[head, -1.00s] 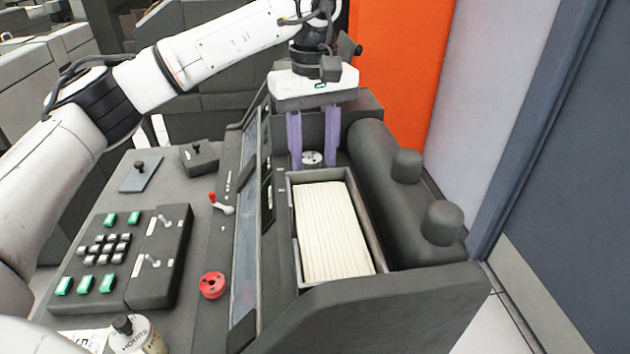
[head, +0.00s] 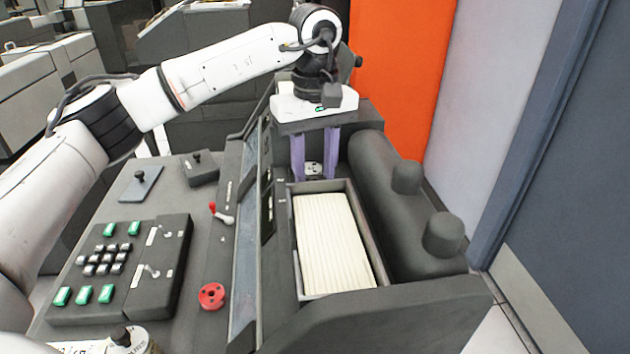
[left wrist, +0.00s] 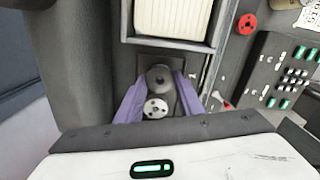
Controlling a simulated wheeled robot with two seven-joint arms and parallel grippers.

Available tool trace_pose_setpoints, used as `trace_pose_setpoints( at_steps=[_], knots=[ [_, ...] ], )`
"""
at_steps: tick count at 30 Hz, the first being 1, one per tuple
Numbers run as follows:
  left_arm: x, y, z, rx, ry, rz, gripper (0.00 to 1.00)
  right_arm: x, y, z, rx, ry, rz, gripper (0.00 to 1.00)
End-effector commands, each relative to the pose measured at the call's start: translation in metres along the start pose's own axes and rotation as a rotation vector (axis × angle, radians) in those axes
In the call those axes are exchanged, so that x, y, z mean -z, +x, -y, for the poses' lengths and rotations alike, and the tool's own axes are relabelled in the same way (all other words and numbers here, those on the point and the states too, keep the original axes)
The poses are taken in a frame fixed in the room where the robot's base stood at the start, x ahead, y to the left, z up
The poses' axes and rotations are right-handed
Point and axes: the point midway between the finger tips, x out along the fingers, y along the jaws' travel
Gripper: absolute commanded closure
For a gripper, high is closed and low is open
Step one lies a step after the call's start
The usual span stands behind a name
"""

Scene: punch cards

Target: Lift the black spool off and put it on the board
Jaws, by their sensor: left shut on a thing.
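The black spool (left wrist: 159,76) is a dark round piece low at the back of the console, seen between my fingertips in the left wrist view. My left gripper (head: 314,174) has purple fingers pointing down behind the card tray. In the left wrist view its fingers (left wrist: 161,88) are shut on the spool from both sides. A pale disc with dark holes (left wrist: 155,107) shows right beside the spool, between the fingers. The likely board is a blue-grey plate (head: 132,196) with a black knob, lying on the console at left. My right gripper is not in view.
An open tray of cream cards (head: 332,240) lies just in front of the left gripper. A dark rounded cover with two knobs (head: 406,177) is to its right. A red-tipped lever (head: 213,207), a red knob (head: 211,296) and a keypad (head: 104,258) are on the left.

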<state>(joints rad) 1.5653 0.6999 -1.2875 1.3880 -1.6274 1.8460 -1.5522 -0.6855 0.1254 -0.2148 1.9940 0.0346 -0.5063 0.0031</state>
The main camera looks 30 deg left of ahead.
Motion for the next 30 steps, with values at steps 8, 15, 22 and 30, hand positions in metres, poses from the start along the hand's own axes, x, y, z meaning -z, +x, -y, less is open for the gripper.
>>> trace_pose_setpoints(
  at_steps=[8, 15, 22, 30],
  knots=[
    [0.0, -0.059, -0.001, -0.005, 0.0, -0.001, 0.87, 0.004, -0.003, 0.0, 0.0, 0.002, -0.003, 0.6],
    [-0.001, -0.088, 0.0, -0.001, 0.003, 0.0, 0.87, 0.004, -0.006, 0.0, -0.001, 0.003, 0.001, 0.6],
    [-0.001, -0.1, 0.0, -0.001, 0.002, 0.0, 0.87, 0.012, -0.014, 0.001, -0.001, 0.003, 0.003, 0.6],
    [-0.001, -0.111, 0.0, -0.001, 0.002, 0.0, 0.87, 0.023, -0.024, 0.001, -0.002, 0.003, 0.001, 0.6]
  ],
)
